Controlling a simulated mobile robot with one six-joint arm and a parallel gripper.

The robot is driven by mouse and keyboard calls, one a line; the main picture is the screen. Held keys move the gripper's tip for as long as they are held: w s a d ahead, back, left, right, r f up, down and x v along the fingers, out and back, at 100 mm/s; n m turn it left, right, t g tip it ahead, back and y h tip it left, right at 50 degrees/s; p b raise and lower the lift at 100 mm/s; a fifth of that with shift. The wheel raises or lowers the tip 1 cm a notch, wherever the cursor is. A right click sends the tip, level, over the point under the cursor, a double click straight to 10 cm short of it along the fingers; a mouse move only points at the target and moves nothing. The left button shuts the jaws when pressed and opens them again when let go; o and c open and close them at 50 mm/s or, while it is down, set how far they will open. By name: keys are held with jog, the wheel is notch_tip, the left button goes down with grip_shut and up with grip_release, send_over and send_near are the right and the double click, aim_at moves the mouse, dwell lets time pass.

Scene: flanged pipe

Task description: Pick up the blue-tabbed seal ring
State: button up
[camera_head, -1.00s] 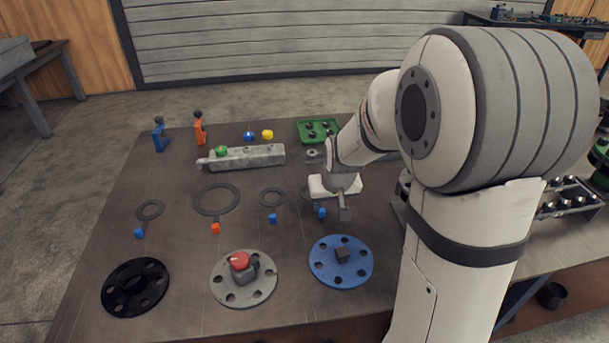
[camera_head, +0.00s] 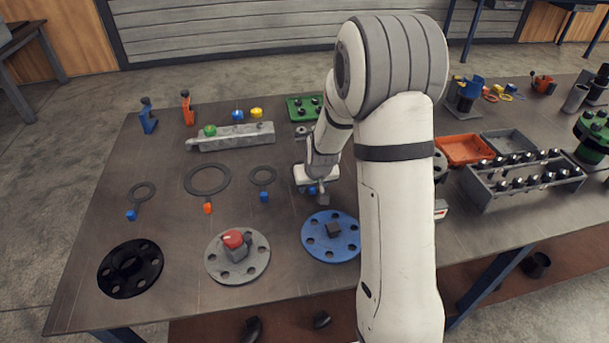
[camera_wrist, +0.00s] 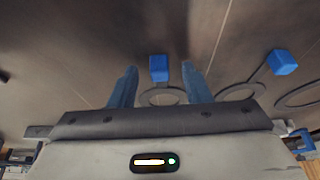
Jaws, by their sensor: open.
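A seal ring with a blue tab (camera_wrist: 159,68) lies on the table under my gripper. In the wrist view its dark ring (camera_wrist: 162,97) is partly hidden by the gripper body. My gripper (camera_wrist: 160,84) is open, one finger on each side of the tab, with gaps on both sides. In the head view the tab (camera_head: 312,190) shows beside my gripper (camera_head: 323,197), and its ring is hidden. A second blue-tabbed ring (camera_head: 263,175) lies just left of it, its tab (camera_wrist: 283,62) at right in the wrist view. A third blue-tabbed ring (camera_head: 143,191) lies far left.
A large orange-tabbed ring (camera_head: 207,179) lies between the blue-tabbed ones. Blue (camera_head: 331,257), grey (camera_head: 215,265) and black (camera_head: 155,268) flanges line the front. A grey block (camera_head: 245,138) and green tray (camera_head: 292,107) stand behind. An orange tray (camera_head: 464,149) is at right.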

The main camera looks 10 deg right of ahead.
grip_shut()
dwell(0.5)
